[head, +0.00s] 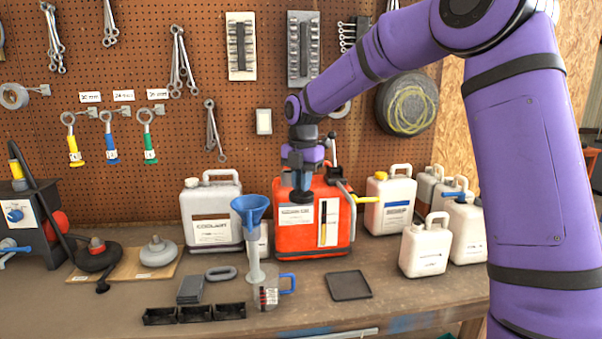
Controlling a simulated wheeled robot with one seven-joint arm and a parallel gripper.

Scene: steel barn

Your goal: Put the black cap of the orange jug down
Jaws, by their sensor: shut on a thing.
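The orange jug (341,237) stands upright on the workbench, with a white label and a yellow level strip on its front. My gripper (302,180) points down at the jug's upper left part, as seen from here. It is shut on the black cap (301,196), a dark round piece at its fingertips. The cap appears in front of or just over the jug; I cannot tell whether they touch. The gripper hides part of the jug's top. A flat dark square tray (348,286) lies empty on the bench in front of the jug.
A blue funnel (251,212) stands in a clear measuring jug (266,294) with a blue handle. Black bins (194,314) sit at the front edge. A coolant can (212,214) stands left; several white jugs (425,248) stand right. Bare bench surrounds the tray.

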